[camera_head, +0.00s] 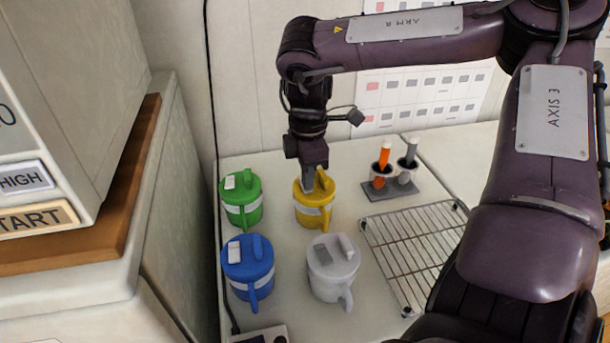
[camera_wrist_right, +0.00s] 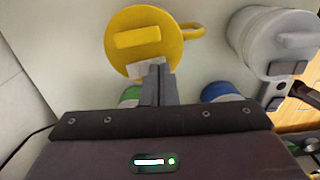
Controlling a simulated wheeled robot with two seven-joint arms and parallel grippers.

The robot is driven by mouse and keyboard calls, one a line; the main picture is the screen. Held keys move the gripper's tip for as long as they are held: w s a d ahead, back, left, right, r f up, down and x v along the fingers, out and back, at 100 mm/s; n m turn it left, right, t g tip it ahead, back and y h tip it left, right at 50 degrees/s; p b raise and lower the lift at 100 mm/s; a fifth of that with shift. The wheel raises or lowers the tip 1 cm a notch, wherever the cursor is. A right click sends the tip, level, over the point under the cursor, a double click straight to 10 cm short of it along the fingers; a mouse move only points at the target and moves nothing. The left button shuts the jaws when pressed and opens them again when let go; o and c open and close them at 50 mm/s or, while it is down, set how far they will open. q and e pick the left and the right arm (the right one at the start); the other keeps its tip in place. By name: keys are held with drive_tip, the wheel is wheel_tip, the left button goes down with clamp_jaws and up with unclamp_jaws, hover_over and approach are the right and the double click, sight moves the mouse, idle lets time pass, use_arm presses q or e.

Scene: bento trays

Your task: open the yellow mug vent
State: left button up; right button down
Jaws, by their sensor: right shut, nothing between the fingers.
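The yellow mug (camera_head: 314,215) stands upright on the pale counter, with a white band round its body and a raised bar on its lid. In the right wrist view, the yellow mug (camera_wrist_right: 122,52) shows its lid, the bar (camera_wrist_right: 137,37), its handle and a pale vent tab (camera_wrist_right: 143,70) near the lid's edge. My right gripper (camera_head: 308,188) points down at the lid beside the bar, shut and empty. Its fingertips (camera_wrist_right: 158,70) overlap the pale tab in the wrist view; I cannot tell whether they touch it. My left gripper is out of view.
A green mug (camera_head: 240,208), a blue mug (camera_head: 248,272) and a light grey mug (camera_head: 332,275) stand close around. A wire rack (camera_head: 405,245) and a dark stand (camera_head: 388,191) with orange and grey-handled tools are to the right. A large cabinet stands at left.

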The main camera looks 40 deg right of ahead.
wheel_tip(320, 180, up, 7)
drive_tip(key=p, duration=0.4)
drive_tip(key=shift+f, duration=0.15)
idle(0.4)
idle(0.4)
